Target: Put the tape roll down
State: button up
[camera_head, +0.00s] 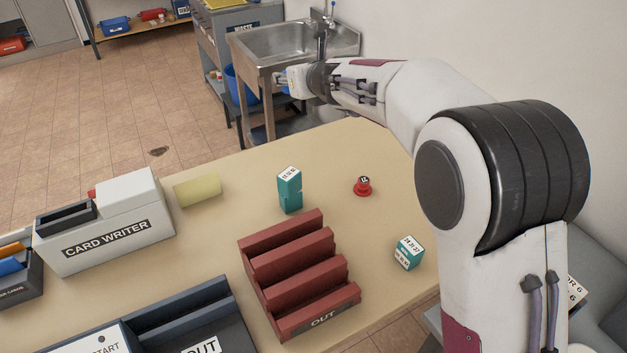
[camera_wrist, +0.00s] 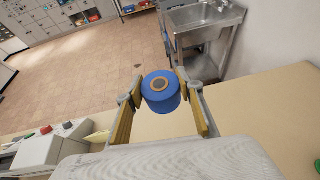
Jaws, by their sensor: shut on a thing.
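A blue tape roll (camera_wrist: 161,94) with an orange-brown ring around its dark centre is held between the two yellow-padded fingers of my gripper (camera_wrist: 161,90) in the wrist view. The fingers press on it from left and right. In the head view my gripper (camera_head: 284,79) is in front of the sink, above the far edge of the tan table (camera_head: 225,225). Only a bit of blue shows at its fingertips there, so the roll is barely visible. The wrist view shows the held roll above the table's edge, with the floor beyond.
A metal sink (camera_head: 285,45) stands beyond. The far right tabletop is clear.

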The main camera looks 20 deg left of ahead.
jog(key=w+d+n+y, duration=0.1)
jog(key=d, duration=0.3)
send_over(314, 180)
notch_tip(314, 180, down, 19)
jog(key=shift+r+g, duration=0.2)
jog(key=shift+g, duration=0.1)
dwell(0.3)
jog(key=shift+a+f, duration=0.1)
jog(key=shift+f, duration=3.05)
jog(key=shift+f, duration=1.85)
jog(key=shift+f, duration=0.2)
